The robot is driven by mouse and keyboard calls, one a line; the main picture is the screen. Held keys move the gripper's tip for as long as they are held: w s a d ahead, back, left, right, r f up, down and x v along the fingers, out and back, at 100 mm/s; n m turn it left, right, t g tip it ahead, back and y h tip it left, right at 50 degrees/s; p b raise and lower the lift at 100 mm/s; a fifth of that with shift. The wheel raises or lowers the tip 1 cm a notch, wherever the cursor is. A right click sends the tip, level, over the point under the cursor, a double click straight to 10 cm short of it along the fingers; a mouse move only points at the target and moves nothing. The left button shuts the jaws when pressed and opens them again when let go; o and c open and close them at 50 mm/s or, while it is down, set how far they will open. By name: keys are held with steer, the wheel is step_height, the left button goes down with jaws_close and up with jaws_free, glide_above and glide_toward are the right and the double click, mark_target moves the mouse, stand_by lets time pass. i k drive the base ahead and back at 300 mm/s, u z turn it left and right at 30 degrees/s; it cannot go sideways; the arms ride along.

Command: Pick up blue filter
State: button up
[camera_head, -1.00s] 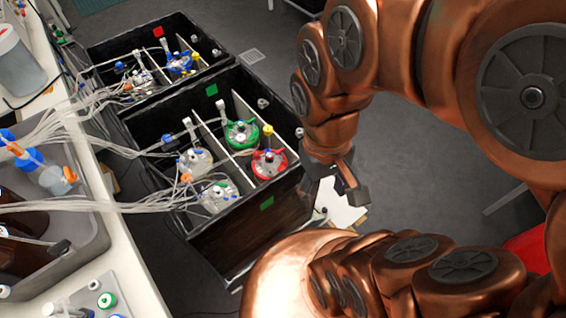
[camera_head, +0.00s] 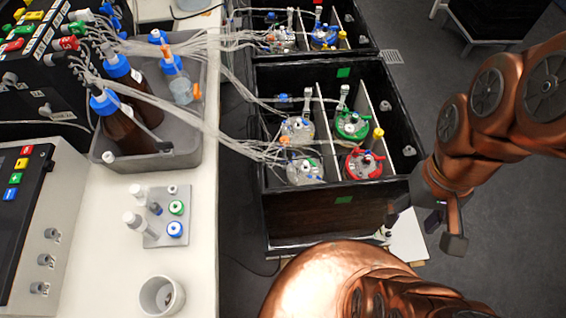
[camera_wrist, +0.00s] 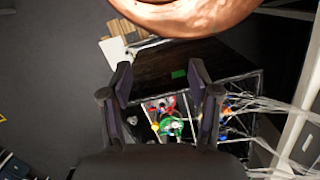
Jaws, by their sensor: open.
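A small round filter with a blue ring (camera_head: 174,229) sits on a grey holder (camera_head: 160,218) on the white bench at left in the head view. A similar green-ringed filter (camera_head: 176,207) is just behind it, with white capped pieces at its left. My gripper (camera_head: 428,224) hangs well to the right of the bench, beside the black box's front right corner. In the wrist view my gripper (camera_wrist: 161,68) has its fingers spread with nothing held between them. The blue-ringed filter is not seen in the wrist view.
A white cup (camera_head: 161,296) stands in front of the holder. A grey tray (camera_head: 190,150) with brown bottles is behind it. A black box (camera_head: 320,215) with green- and red-lidded vessels stands between bench and gripper, with tubes running across. A control panel (camera_head: 22,225) is at left.

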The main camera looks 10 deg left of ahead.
mark_target(175, 229)
steer(key=u, duration=2.9)
steer(key=k, duration=1.2)
steer(key=u, duration=0.55)
steer(key=i, duration=0.8)
steer(key=u, duration=0.1)
